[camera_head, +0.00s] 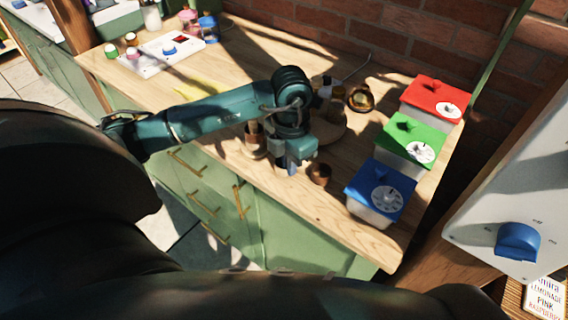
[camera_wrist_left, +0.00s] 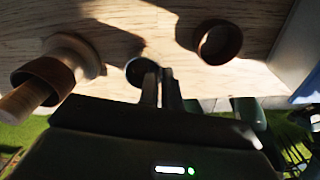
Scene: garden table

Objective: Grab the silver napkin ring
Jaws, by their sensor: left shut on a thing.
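My left gripper (camera_head: 291,168) reaches down to the wooden worktop near its front edge. In the left wrist view its two fingers (camera_wrist_left: 163,88) are close together, shut on the edge of a dark, shiny round ring (camera_wrist_left: 138,70), which looks like the silver napkin ring. The ring is at or just above the wood; I cannot tell which. Part of it is hidden behind the fingers. A brown ring (camera_head: 319,174) lies to the right of the gripper, apart from it; it also shows in the left wrist view (camera_wrist_left: 236,42). My right gripper is not in view.
Another brown ring (camera_wrist_left: 52,72) is around a wooden peg on a round base, left of the gripper. Red (camera_head: 432,97), green (camera_head: 408,138) and blue (camera_head: 378,188) lidded boxes with dials line the right side. A round board with jars stands behind my gripper.

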